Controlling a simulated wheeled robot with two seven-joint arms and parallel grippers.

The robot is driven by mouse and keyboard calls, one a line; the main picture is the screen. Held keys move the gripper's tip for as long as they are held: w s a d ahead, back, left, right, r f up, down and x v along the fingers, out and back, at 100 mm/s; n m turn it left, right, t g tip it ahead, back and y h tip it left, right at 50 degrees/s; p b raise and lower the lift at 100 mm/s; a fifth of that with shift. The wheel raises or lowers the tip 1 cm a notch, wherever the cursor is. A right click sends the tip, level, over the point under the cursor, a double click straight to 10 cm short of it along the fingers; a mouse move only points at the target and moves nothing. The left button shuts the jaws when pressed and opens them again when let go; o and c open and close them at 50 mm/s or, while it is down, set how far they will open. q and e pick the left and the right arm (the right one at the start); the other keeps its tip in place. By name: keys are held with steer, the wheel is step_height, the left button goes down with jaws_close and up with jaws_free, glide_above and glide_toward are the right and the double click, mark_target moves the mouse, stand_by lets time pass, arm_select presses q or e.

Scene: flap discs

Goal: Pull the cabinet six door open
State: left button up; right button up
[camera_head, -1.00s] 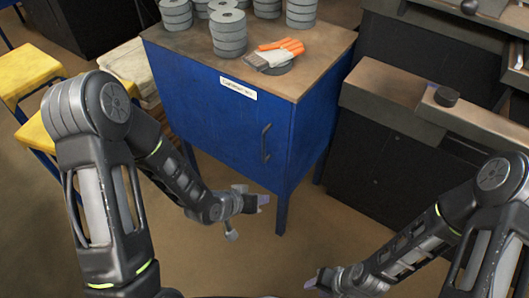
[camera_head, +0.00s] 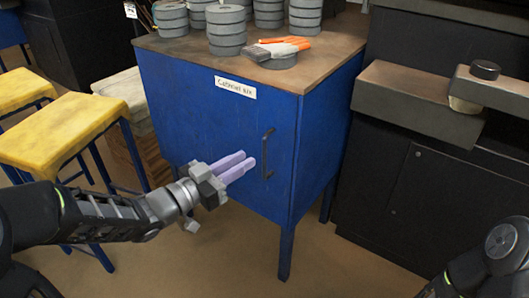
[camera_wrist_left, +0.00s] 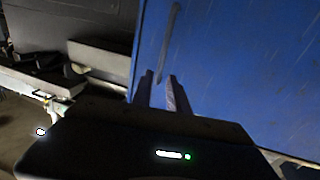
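The blue cabinet six (camera_head: 215,120) stands in the middle of the head view, with a white label (camera_head: 235,88) on its front. Its door looks shut. A dark vertical bar handle (camera_head: 268,153) sits near the door's right edge. My left gripper (camera_head: 249,159) is open and empty, with its pale purple fingers pointing at the handle from just left of it. In the left wrist view, the handle (camera_wrist_left: 168,42) runs down toward the gap between the two fingertips (camera_wrist_left: 160,77), and the door fills the right side. My right gripper is out of view.
Grey disc stacks (camera_head: 227,32) and orange-handled brushes (camera_head: 278,48) lie on the cabinet top. Yellow stools (camera_head: 65,130) stand at left. A dark cabinet (camera_head: 400,190) stands close on the right. The floor before the door is clear.

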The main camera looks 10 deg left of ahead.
arm_select(q)
steer(key=b+x, duration=0.2)
steer(key=x, duration=0.6)
steer(key=shift+c, duration=0.4)
jaws_close()
steer(key=shift+a, duration=0.1)
stand_by(1.0)
